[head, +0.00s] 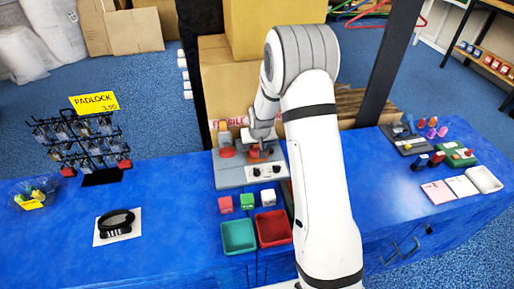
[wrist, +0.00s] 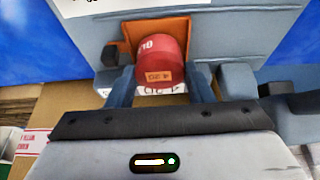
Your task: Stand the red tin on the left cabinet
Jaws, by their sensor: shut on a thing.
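Behind the tin is an orange square panel (wrist: 182,25) on a grey body. In the head view my gripper (head: 262,146) is low over the grey unit (head: 232,178) at the middle of the blue counter, and my arm hides part of it. I cannot tell which part is the left cabinet, or whether the tin touches anything beneath it.
Red, green and white blocks (head: 247,200) stand before the grey unit, with a teal tray (head: 238,236) and a red tray (head: 273,228). A padlock rack (head: 90,140) and a black ring on white card (head: 116,225) are left. A dark post (head: 193,75) rises behind.

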